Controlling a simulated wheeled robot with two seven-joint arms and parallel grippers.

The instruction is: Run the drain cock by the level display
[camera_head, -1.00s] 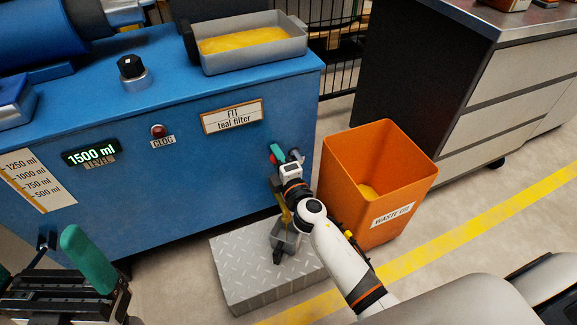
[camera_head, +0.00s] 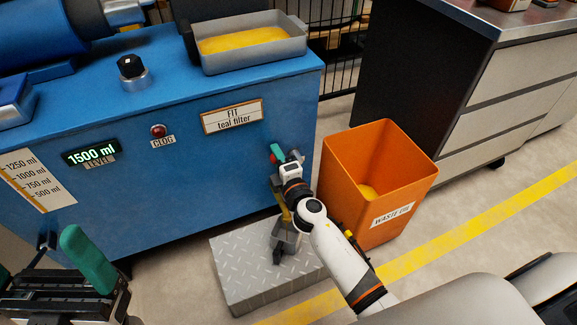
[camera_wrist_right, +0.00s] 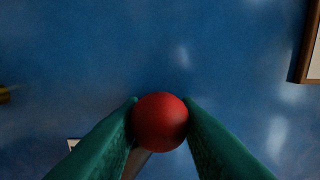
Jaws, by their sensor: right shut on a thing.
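The level display (camera_head: 92,152) on the blue machine's front reads 1500 ml. My right gripper (camera_head: 275,154) is at the lower right of that front. In the right wrist view its two teal fingers are shut on a red ball knob (camera_wrist_right: 160,121), which I take for the drain cock's handle. The cock's body is mostly hidden by my wrist. A yellow streak (camera_head: 285,212) shows below my wrist, above a grey container (camera_head: 287,238). My left gripper (camera_head: 45,268) is at the lower left, its teal fingers apart and empty, partly out of frame.
The grey container stands on a checker-plate step (camera_head: 240,285). An orange waste bin (camera_head: 365,175) stands to its right. A grey tray (camera_head: 255,64) with yellow contents sits on the machine's top. A printed ml scale (camera_head: 35,182) is left of the display. A drawer cabinet (camera_head: 510,95) stands at right.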

